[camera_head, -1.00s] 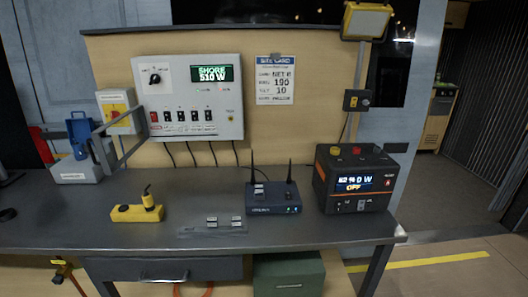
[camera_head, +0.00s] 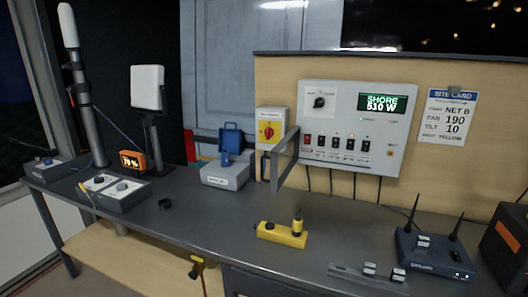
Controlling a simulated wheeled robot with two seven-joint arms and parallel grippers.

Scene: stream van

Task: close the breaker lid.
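The grey breaker panel (camera_head: 352,126) hangs on the wooden back wall at the right of centre. It has a black knob, a green display reading SHORE 510 W and a row of several breaker switches (camera_head: 336,143). The leftmost switch is red, the others black. The breaker lid (camera_head: 286,160) is a thin grey frame at the lower left of the panel. It stands open, sticking out from the panel towards me, and the switch row is uncovered. Neither of my grippers shows in the head view.
Left of the lid are a yellow switch box (camera_head: 270,131) and a blue-topped grey unit (camera_head: 226,172). A yellow device (camera_head: 282,235) stands on the bench (camera_head: 185,217) below. A router (camera_head: 433,250) with two antennas is at right. Control boxes (camera_head: 115,193) are at left. Bench space before the panel is mostly clear.

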